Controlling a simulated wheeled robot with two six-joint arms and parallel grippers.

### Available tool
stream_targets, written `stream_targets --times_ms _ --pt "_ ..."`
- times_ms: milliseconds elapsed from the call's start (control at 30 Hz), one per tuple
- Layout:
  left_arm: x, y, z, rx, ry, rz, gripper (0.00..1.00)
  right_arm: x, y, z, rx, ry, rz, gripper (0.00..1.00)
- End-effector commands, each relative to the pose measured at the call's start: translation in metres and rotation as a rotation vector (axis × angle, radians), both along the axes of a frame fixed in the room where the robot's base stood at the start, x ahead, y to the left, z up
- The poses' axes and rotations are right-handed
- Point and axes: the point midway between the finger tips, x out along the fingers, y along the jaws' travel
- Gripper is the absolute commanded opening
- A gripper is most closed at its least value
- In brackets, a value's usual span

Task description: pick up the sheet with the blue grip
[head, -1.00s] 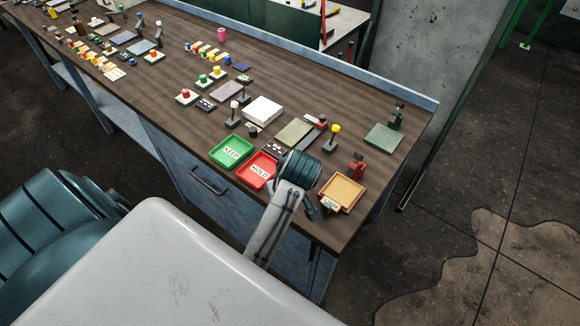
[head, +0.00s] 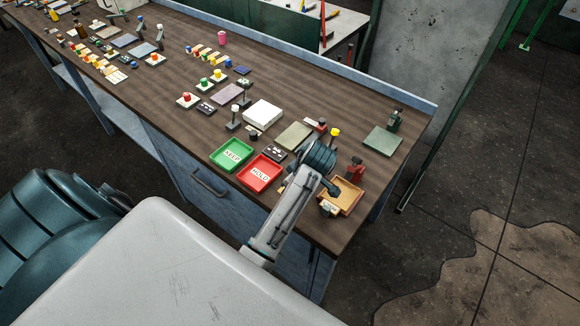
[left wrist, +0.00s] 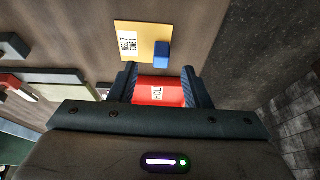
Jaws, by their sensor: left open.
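In the left wrist view a yellow sheet (left wrist: 133,43) with a printed white label lies flat on the brown table. Its blue grip (left wrist: 162,54) stands near one edge, just beyond my left gripper (left wrist: 160,76). The left fingers are open, and the blue grip is not between them. I cannot pick out the blue grip there. My right gripper is not in view.
A green tray (head: 217,158) marked KEEP and a red tray (head: 251,182) marked HOLD lie left of the arm. A white box (head: 263,112), a red stand (head: 356,166) and a green plate (head: 383,141) are near. The table's right end is close.

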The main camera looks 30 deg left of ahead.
Motion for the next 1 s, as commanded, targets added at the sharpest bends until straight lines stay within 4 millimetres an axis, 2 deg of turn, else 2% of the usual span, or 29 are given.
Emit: stream_targets --times_ms 33,100,300,500,567,733,1000 --pt "-0.001 0.005 -0.001 0.002 0.006 -0.001 0.44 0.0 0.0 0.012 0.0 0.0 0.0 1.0" --pt "-0.001 0.009 -0.01 0.003 0.005 -0.001 0.44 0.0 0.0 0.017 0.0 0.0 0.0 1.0" --pt "0.001 0.015 -0.03 0.0 0.001 -0.001 0.44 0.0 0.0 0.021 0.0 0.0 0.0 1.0" --pt "0.001 0.015 -0.032 0.0 0.0 -0.001 0.44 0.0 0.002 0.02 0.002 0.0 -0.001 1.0" --pt "0.001 0.015 -0.031 0.0 0.0 -0.001 0.34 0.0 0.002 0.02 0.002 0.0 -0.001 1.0" --pt "0.001 0.015 -0.031 0.0 0.0 -0.001 0.0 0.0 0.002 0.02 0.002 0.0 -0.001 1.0" --pt "0.001 0.015 -0.031 0.0 -0.001 -0.001 0.0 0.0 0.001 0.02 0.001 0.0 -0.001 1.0"
